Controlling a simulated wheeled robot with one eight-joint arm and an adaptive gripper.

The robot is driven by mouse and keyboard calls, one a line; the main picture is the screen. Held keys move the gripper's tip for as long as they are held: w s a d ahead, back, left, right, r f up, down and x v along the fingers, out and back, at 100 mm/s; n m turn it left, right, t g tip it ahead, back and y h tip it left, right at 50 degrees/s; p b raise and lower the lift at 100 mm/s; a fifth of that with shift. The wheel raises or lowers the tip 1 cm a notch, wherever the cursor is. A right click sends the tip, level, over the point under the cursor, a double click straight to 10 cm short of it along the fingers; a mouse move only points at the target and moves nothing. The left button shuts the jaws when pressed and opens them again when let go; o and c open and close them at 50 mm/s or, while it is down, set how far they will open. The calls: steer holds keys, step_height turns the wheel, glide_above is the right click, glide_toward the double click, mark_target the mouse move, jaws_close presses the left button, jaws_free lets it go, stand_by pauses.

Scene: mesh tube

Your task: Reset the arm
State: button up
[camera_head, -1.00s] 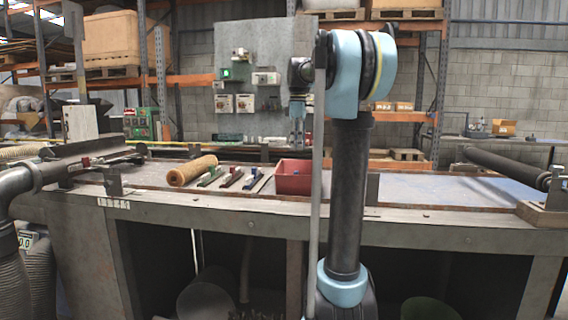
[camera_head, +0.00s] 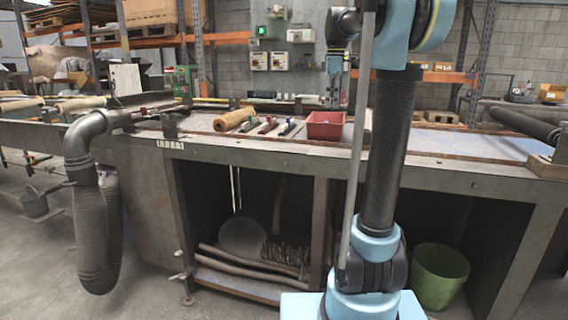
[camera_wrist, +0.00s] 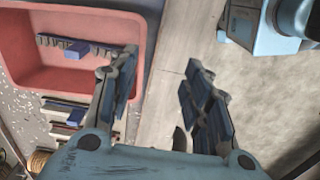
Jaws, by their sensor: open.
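My gripper (camera_head: 334,98) hangs pointing down above the workbench (camera_head: 250,146), over or close to the red bin (camera_head: 325,125); the head view does not settle the exact spot. In the wrist view my gripper (camera_wrist: 160,78) has its two fingers spread apart with nothing between them. The red bin (camera_wrist: 75,20) is beside the left finger there. A dark strip with a blue part (camera_wrist: 76,50) lies inside the bin.
A wooden cylinder (camera_head: 234,119) and several slim tools (camera_head: 268,125) lie on the bench left of the bin. A roller (camera_head: 522,124) is at the right end. A bent duct pipe (camera_head: 85,135) stands at the left. A green bucket (camera_head: 438,276) sits below the bench.

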steer(key=s+f+m+t, duration=0.2)
steer(key=s+f+m, duration=1.2)
steer(key=s+f, duration=2)
steer(key=shift+d+f, duration=0.3)
steer(key=shift+f, duration=0.05)
steer(key=shift+w+f, duration=0.2)
steer(key=shift+w, duration=0.2)
